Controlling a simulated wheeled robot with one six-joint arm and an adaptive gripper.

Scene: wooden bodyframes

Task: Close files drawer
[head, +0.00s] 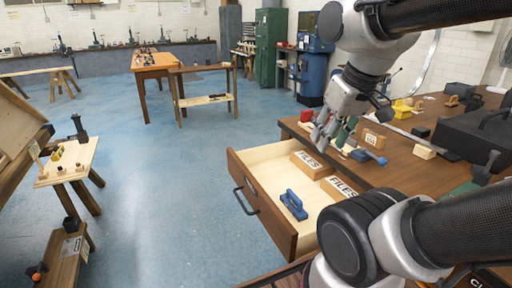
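The files drawer (258,211) is pulled out from the wooden workbench (404,160) on the right, in the lower middle of the head view. Its dark handle (246,201) is on the front panel at the left. Inside lie wooden blocks marked FILES (309,164) and a blue tool (293,204). My gripper (321,142) hangs near the bench's edge, above the back of the drawer and apart from the handle. Its fingers are small and overlap things behind them, so I cannot tell whether they are open or shut. My arm hides part of the drawer's near side.
The bench top holds a blue-handled tool (368,156), a wooden block (424,151), a yellow tool (403,108) and a black toolbox (476,136). A small wooden stand (85,158) is at the left. The blue floor (170,190) left of the drawer is clear.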

